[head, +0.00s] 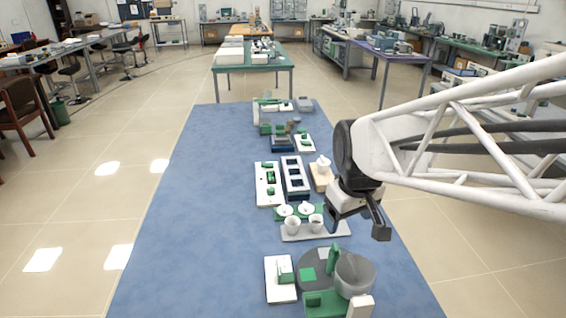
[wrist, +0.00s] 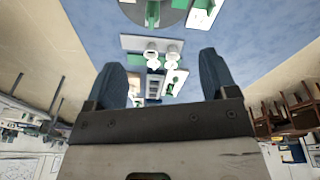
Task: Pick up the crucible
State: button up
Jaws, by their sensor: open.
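Two small white crucibles stand upright side by side on a grey tray (head: 333,232) in the head view: a left one (head: 292,225) and a right one (head: 317,224). They also show in the wrist view as a left cup (wrist: 151,49) and a right cup (wrist: 172,49), small and beyond the fingertips. Two white round lid-like pieces (head: 285,210) rest on a green base just behind them. My gripper (head: 358,228) is open and empty, to the right of the crucibles and apart from them. In the wrist view, my gripper (wrist: 161,75) shows its two dark fingers spread wide.
A round grey plate (head: 312,255) with a grey cylinder (head: 354,274) and green blocks stands in front of the tray. A white panel (head: 268,184), a dark-slotted rack (head: 295,176) and a beige block (head: 321,178) stand behind. The blue table (head: 190,230) is clear at left.

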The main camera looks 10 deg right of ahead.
jog(key=w+f+n+g, duration=0.1)
jog(key=w+f+n, duration=0.55)
jog(key=w, duration=0.85)
jog(key=n+g, duration=0.1)
jog(key=n, duration=0.2)
send_over(316, 225)
jog(key=w, duration=0.2)
notch_tip(316, 225, down, 14)
jog(key=r, duration=0.1)
jog(key=shift+w+d+f+n, duration=0.1)
jog(key=shift+d+f+n, duration=0.1)
jog(key=shift+f, duration=0.2)
jog(key=shift+w+d+f+n, duration=0.1)
jog(key=shift+f+n, duration=0.05)
jog(key=shift+f, duration=0.2)
jog(key=shift+f, duration=0.1)
jog(key=shift+f, duration=1.2)
jog(key=shift+f, duration=0.1)
jog(key=shift+f, duration=2.5)
